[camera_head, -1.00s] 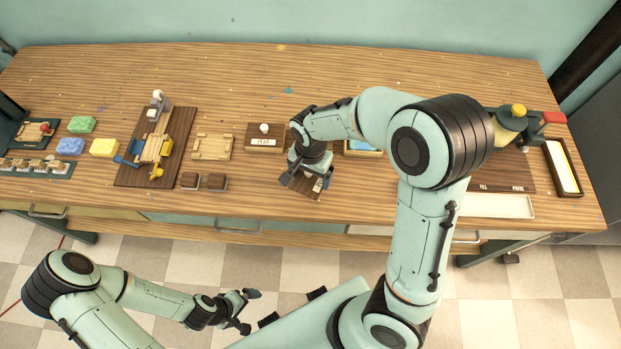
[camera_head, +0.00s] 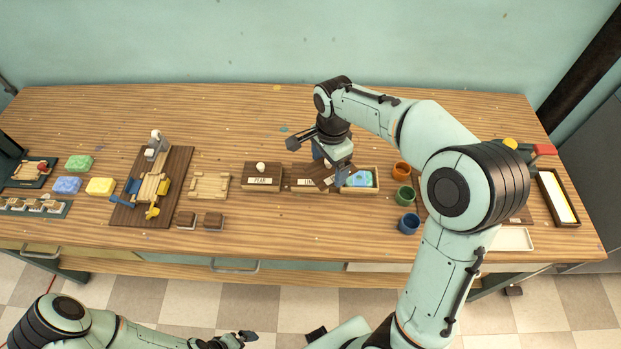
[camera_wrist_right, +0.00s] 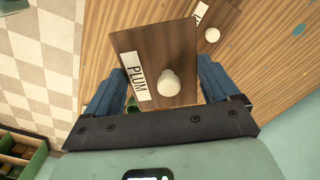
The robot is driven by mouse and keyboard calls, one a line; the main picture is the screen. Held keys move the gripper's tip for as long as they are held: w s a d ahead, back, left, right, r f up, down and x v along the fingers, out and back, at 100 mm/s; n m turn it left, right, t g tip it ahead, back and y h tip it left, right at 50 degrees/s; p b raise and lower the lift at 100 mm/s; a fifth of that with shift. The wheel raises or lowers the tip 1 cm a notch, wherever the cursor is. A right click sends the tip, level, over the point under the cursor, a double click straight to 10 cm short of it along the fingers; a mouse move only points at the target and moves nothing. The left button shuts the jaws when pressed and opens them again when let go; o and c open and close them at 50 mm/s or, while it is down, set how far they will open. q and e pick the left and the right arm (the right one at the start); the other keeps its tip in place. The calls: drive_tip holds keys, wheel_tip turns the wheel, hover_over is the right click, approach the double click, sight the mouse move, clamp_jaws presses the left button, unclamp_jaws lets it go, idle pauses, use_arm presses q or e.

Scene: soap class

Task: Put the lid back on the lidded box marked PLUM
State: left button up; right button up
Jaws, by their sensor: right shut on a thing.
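My right gripper (camera_head: 335,172) is shut on the brown PLUM lid (camera_wrist_right: 142,50), which has a white knob; one finger is at each side in the right wrist view (camera_wrist_right: 158,92). In the head view the lid (camera_head: 325,179) is partly hidden by the gripper. It is held tilted, beside an open wooden box (camera_head: 376,187) with blue and green contents. I cannot read a label on that box, and its left end is partly covered by the gripper. My left gripper (camera_head: 235,341) is low at the bottom edge, partly cut off, away from the table.
The table (camera_head: 300,222) in front of the boxes is clear.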

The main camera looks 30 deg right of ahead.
drive_tip(key=w+d+f+m+b, duration=0.1)
drive_tip(key=d+f+m, duration=0.25)
drive_tip(key=d, duration=0.25)
drive_tip(key=d+f+m, duration=0.2)
drive_tip(key=d+m, duration=0.2)
drive_tip(key=d, duration=0.2)
drive_tip(key=b, duration=0.3)
hover_over(357, 178)
drive_tip(key=shift+f, duration=2.25)
drive_tip(key=shift+f+b, duration=0.5)
drive_tip(key=shift+f, duration=0.3)
use_arm(q)
drive_tip(key=s+f, duration=0.4)
drive_tip(key=f, duration=0.2)
drive_tip(key=shift+f+g, duration=0.3)
drive_tip(key=shift+r, duration=0.15)
use_arm(e)
drive_tip(key=shift+f, duration=0.5)
drive_tip(key=o, duration=0.9)
drive_tip(key=shift+c, duration=0.2)
